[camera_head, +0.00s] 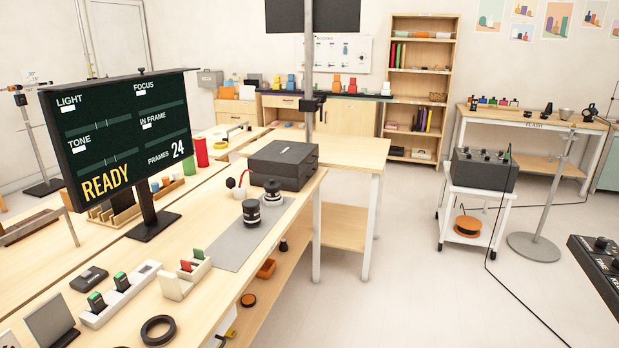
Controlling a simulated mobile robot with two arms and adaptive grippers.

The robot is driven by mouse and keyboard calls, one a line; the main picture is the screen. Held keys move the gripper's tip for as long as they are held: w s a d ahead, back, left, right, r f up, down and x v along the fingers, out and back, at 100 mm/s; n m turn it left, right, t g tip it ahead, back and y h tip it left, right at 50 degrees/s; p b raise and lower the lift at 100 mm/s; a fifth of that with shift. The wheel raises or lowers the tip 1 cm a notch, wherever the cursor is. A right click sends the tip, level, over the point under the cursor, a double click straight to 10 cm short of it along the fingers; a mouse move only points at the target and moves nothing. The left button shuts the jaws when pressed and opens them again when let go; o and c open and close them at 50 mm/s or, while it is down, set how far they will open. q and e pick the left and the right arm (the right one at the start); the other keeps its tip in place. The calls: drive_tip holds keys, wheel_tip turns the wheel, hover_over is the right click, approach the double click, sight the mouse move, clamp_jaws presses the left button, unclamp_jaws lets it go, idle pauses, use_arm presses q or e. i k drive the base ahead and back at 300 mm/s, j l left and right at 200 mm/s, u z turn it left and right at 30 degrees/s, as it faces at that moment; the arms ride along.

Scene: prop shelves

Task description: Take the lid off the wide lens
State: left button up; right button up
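Two dark lens-like cylinders stand upright near the grey mat on the long wooden bench. The nearer lens (251,213) is black with a pale band. The farther lens (272,192) stands behind it to the right, on a pale base, close to the black box. Both have dark tops; I cannot tell which is the wide lens, or make out a separate lid on either. Neither of my grippers is in view.
The grey mat (226,250) is mostly bare. A black box (283,165) stands behind the lenses. A monitor (120,135), a small rack with red and green items (186,279) and a black ring (158,329) share the bench.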

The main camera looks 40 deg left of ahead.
sight(272, 184)
drive_tip(key=i+j+u, duration=0.15)
drive_tip(key=i+u, duration=0.25)
drive_tip(key=i, duration=0.5)
drive_tip(key=i+l+u, duration=0.15)
drive_tip(key=i+u, duration=0.2)
drive_tip(key=i, duration=0.55)
